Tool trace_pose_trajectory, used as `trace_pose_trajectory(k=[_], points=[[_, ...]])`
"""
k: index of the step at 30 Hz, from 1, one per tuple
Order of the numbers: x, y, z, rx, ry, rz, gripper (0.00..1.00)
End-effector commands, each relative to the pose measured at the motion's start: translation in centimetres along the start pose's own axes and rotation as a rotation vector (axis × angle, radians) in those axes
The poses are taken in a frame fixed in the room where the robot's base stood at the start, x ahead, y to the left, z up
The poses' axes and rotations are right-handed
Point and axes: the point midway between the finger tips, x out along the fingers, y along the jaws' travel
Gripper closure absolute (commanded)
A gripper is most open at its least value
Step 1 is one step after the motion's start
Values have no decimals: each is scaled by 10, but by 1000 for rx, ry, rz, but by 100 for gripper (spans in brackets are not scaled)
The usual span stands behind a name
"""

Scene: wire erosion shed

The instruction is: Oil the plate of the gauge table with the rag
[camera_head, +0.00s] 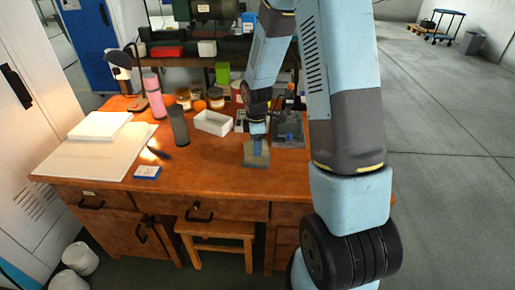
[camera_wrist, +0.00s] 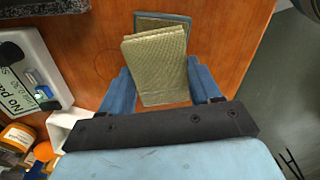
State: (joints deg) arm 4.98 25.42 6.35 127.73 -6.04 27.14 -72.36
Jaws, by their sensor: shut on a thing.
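In the wrist view the rag (camera_wrist: 158,62), a folded olive-yellow cloth, sits between the two blue fingers of my gripper (camera_wrist: 160,70), which is shut on it. A flat grey-blue plate (camera_wrist: 180,18) on the wooden table shows just past the rag's far edge; the rag hides most of it. In the head view my gripper (camera_head: 258,147) points down over the table (camera_head: 205,172), right of its middle. The olive rag (camera_head: 256,159) shows around the fingertips there, low at the plate. I cannot tell whether rag and plate touch.
A dark bottle (camera_head: 179,126), jars and a lamp stand further left. A blue-and-white box (camera_head: 147,172) lies near the front edge. The table's front middle is clear.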

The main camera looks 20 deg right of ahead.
Motion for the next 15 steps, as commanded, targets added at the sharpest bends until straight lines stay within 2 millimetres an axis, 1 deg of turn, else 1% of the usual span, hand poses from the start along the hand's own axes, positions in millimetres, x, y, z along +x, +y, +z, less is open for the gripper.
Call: trace_pose_trajectory(k=[15], points=[[-32,0,0,0,0,1,62]])
